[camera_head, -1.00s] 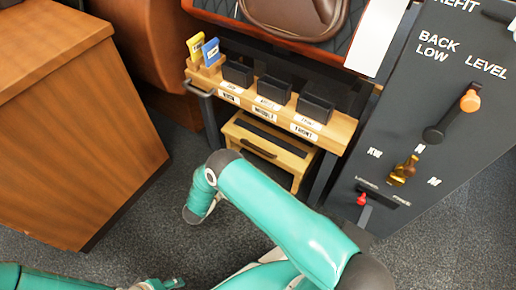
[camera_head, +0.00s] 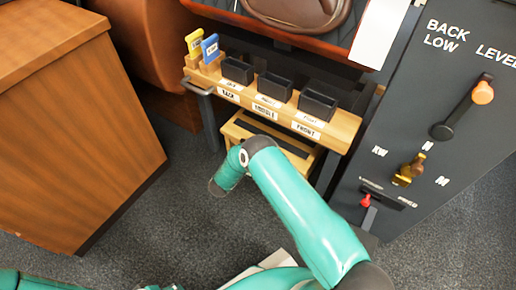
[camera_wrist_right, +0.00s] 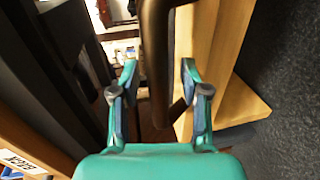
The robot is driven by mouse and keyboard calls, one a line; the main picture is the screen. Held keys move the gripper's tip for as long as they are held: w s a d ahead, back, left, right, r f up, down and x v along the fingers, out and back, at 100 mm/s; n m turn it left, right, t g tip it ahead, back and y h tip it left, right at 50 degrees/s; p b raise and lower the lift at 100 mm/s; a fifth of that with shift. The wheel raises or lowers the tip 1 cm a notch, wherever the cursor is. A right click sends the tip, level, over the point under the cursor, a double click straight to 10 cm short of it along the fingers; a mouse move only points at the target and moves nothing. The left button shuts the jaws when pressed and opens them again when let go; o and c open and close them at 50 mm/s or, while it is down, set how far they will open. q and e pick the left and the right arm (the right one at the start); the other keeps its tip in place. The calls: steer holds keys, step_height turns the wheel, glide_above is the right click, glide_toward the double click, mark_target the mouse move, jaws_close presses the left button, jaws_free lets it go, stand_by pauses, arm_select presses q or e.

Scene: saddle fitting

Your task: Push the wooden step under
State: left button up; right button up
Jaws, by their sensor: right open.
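The wooden step (camera_head: 236,131) is low on the floor beneath the labelled wooden bench (camera_head: 345,126). In the head view my right arm covers much of its front, and the bench hides its rear. My right gripper (camera_wrist_right: 159,70) is open in the right wrist view. A dark upright bar (camera_wrist_right: 156,40) shows between its fingers, and I cannot tell whether they touch it. A light wooden board (camera_wrist_right: 236,105), probably the step, is just beside the right finger. My right fingers are hidden in the head view. Only a sliver of my left gripper (camera_head: 163,287) shows at the bottom edge.
A wooden cabinet (camera_head: 75,140) stands at the left. A dark control panel (camera_head: 430,130) with levers stands at the right. Carpet (camera_head: 180,215) is clear between cabinet and bench.

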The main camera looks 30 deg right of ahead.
jaws_close()
steer(key=shift+w+d+f+b, duration=0.1)
steer(key=shift+w+d+b, duration=0.05)
steer(key=shift+d+b, duration=0.2)
steer(key=x, duration=0.1)
steer(key=b+x, duration=0.1)
steer(key=x, duration=0.1)
steer(key=shift+w+d+r, duration=0.15)
steer(key=shift+d+r, duration=0.25)
steer(key=shift+r, duration=0.05)
jaws_free()
